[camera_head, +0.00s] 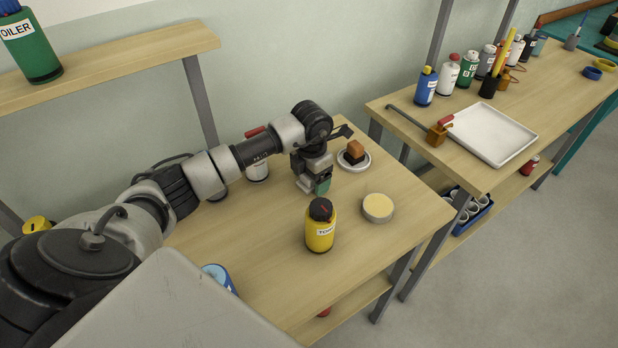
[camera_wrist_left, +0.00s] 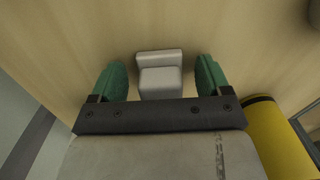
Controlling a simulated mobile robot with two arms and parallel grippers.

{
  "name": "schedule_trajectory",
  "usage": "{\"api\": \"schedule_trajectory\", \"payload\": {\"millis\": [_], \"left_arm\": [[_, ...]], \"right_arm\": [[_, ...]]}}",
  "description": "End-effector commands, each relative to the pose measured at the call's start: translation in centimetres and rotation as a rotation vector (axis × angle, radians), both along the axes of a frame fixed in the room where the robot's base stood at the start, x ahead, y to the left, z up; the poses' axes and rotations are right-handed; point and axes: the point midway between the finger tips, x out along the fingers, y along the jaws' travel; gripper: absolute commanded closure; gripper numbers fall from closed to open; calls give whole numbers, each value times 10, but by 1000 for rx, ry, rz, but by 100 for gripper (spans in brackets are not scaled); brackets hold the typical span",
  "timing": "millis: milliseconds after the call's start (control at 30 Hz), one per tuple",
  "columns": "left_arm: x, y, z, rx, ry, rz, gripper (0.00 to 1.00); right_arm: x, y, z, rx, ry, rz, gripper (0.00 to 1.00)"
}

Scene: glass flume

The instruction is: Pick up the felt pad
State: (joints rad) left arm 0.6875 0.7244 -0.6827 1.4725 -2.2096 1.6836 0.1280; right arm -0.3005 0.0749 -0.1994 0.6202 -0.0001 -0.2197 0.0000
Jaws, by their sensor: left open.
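My left gripper (camera_head: 316,187) is low over the near table, behind the yellow bottle. In the left wrist view the gripper (camera_wrist_left: 160,80) is open, with its green fingertips apart. A pale grey block-like piece (camera_wrist_left: 160,82) lies between the fingertips, apparently touching neither. It may be the felt pad, but I cannot tell for sure. In the head view the gripper hides that spot. My right gripper is not in view.
The yellow bottle (camera_head: 320,232) stands close to the gripper, also seen in the wrist view (camera_wrist_left: 278,140). A round tin (camera_head: 377,209) and a white dish with a brown-topped block (camera_head: 355,150) stand to the right. A white tray (camera_head: 493,134) lies on the farther table.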

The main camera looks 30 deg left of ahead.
Motion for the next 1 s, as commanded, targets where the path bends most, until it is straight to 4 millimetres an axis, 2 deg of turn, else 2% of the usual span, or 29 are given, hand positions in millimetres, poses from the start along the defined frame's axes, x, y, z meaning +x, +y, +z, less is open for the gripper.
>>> {"api": "schedule_trajectory", "payload": {"millis": [167, 200, 533, 833, 1000], "left_arm": [[0, 0, 0, 0, -1, 0, 22], [0, 0, 0, 0, -1, 0, 25], [0, 0, 0, 0, -1, 0, 76], [1, 0, 3, 0, -2, 1, 76], [1, 0, 17, 1, -4, -1, 76]], "right_arm": [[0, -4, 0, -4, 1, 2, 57], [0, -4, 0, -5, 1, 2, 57], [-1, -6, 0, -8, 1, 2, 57], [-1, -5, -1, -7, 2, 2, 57], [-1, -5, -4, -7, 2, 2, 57]]}}
